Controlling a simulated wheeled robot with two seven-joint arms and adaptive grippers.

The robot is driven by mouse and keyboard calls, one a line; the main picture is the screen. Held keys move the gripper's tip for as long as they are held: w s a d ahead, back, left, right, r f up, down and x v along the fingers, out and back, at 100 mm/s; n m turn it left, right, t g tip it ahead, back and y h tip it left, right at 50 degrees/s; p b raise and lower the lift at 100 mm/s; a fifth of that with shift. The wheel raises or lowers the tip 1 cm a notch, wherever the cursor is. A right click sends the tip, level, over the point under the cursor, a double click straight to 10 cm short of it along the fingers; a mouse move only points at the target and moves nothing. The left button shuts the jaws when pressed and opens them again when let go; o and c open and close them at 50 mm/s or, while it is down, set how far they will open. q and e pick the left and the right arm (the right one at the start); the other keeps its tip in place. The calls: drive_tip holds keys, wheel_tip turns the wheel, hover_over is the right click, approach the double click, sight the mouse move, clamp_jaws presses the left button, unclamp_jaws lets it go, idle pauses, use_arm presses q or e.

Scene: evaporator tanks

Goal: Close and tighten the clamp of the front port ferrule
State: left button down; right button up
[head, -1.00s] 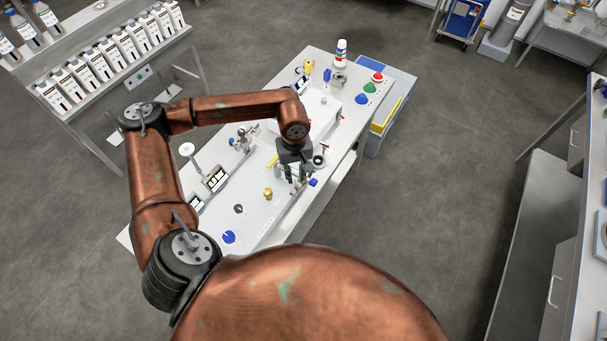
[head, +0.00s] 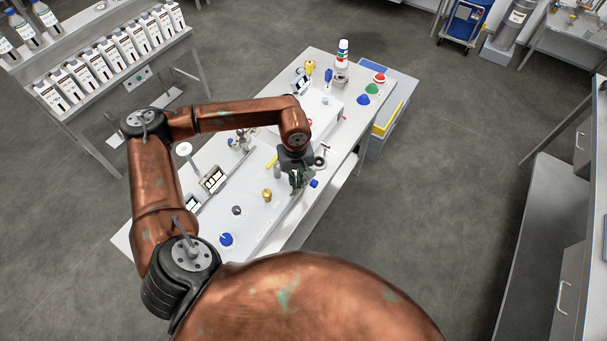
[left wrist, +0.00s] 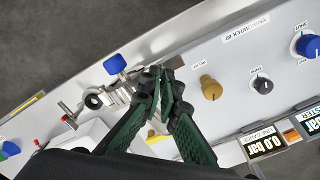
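My left gripper (head: 296,184) points down at the front edge of the white bench unit (head: 255,215). In the left wrist view its green-and-black fingers (left wrist: 160,82) converge, their tips close together over silver metal fittings (left wrist: 122,88). I take these to be the front port with its clamp; the fingers hide much of them, and I cannot tell whether the clamp is open or gripped. A blue knob (left wrist: 115,63) stands beside the fittings and also shows in the head view (head: 314,184). My right gripper is not in view.
A brass knob (left wrist: 211,88), a black knob (left wrist: 261,84) and a blue knob (left wrist: 308,45) sit on the panel. Digital displays (left wrist: 264,145) are below them. A red-ended fitting (left wrist: 68,115) lies left of the fingers. The floor right of the bench is clear.

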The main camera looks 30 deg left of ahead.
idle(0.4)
use_arm(q)
drive_tip(key=shift+f+m+b, duration=0.2)
drive_tip(key=shift+m+b, duration=0.3)
drive_tip(key=shift+b, duration=0.15)
drive_tip(key=shift+m, duration=0.3)
drive_tip(key=shift+r, duration=0.15)
drive_tip(key=shift+m+b, duration=1)
